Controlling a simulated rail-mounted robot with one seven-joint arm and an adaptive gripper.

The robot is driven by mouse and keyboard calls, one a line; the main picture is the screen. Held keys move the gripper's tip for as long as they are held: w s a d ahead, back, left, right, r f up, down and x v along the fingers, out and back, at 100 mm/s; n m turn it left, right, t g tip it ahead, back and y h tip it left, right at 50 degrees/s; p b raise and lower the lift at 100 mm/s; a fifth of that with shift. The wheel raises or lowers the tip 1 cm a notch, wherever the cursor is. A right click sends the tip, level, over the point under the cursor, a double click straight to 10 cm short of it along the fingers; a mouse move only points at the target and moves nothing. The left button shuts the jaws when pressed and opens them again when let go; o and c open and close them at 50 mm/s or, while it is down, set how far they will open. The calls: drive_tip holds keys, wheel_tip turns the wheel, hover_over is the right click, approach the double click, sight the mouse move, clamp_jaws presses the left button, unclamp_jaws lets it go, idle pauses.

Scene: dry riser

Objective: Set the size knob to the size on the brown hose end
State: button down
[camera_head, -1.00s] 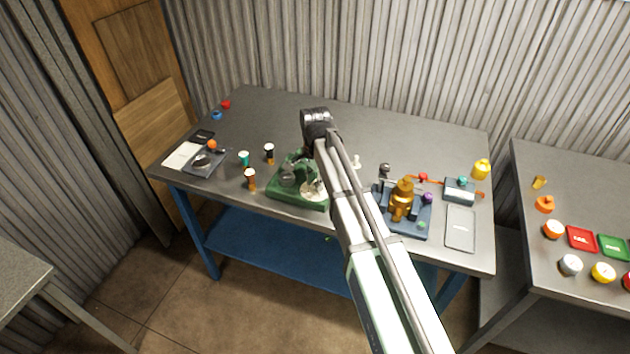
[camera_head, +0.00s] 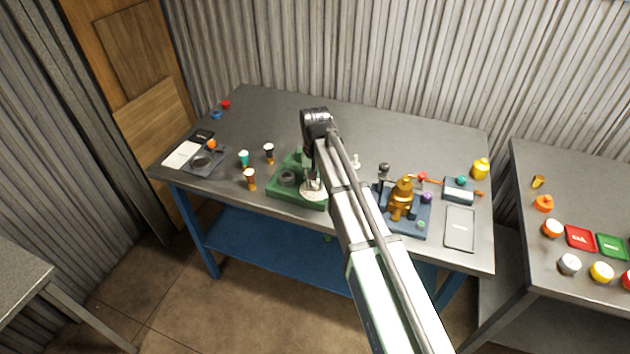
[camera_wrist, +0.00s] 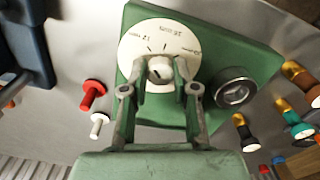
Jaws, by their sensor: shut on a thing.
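The size knob (camera_wrist: 160,72) sits at the middle of a white printed dial (camera_wrist: 135,50) on a green base (camera_wrist: 250,45). My gripper (camera_wrist: 162,68) is shut on the knob in the wrist view, with a finger on each side. The dial's print is small and partly covered, so I cannot tell the setting. In the head view the dial (camera_head: 313,190) shows beside my arm. The brown hose end (camera_head: 250,180) stands left of the green base (camera_head: 285,195); what looks like it is at the wrist view's right edge (camera_wrist: 300,78). Its size marking is not readable.
A teal hose end (camera_head: 244,158) and a black-topped one (camera_head: 268,153) stand nearby. A dark round socket (camera_wrist: 236,90) is beside the dial. A blue base with a brass fitting (camera_head: 402,198) stands right of my arm.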

sight(315, 183)
drive_tip(key=shift+f+n, duration=0.1)
drive_tip(key=shift+n, duration=0.3)
drive_tip(key=c, duration=0.9)
unclamp_jaws()
wheel_tip(315, 183, up, 12)
drive_tip(key=shift+r, duration=0.1)
